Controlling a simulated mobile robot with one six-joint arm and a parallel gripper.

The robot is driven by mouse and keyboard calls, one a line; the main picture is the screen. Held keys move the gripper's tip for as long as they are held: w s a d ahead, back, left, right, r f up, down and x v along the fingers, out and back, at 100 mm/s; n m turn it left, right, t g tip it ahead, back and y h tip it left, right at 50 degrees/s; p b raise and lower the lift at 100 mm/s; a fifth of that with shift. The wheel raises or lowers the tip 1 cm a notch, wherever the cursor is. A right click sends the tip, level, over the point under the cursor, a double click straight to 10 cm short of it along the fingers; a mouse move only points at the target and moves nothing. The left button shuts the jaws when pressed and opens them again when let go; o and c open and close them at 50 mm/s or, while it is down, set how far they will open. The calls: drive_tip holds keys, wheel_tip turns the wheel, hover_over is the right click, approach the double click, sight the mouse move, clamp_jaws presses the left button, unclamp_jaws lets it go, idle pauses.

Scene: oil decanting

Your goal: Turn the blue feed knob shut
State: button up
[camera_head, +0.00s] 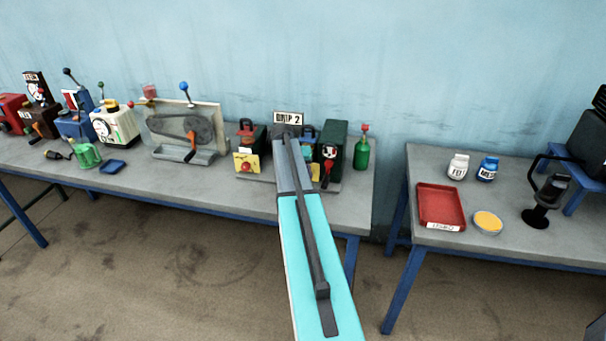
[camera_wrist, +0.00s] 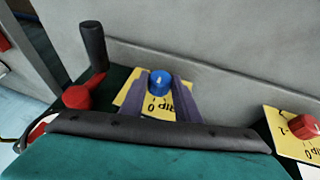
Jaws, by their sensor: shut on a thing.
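The blue feed knob (camera_wrist: 160,80) stands on a yellow plate (camera_wrist: 130,97) lettered "DRIP" and "0" in the wrist view. A pale pointer line shows on the knob. My gripper (camera_wrist: 161,88) has its two fingers on either side of the knob and is shut on it. In the head view my arm covers the knob and the fingers. A white sign (camera_head: 289,118) reading "DRIP 2" stands behind the arm there.
A red crank with a black handle (camera_wrist: 93,45) is close left of the fingers in the wrist view. A red knob (camera_wrist: 303,126) sits on another yellow plate at right. A green bottle (camera_head: 362,152) stands near the bench's right end.

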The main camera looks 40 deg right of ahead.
drive_tip(key=o, duration=0.8)
drive_tip(key=shift+c, duration=0.2)
drive_tip(key=shift+r, duration=0.1)
drive_tip(key=b+v, duration=0.3)
drive_tip(key=v, duration=1)
drive_tip(key=shift+a+r+b, duration=0.2)
drive_tip(key=shift+r+b, duration=0.05)
drive_tip(key=shift+b, duration=0.05)
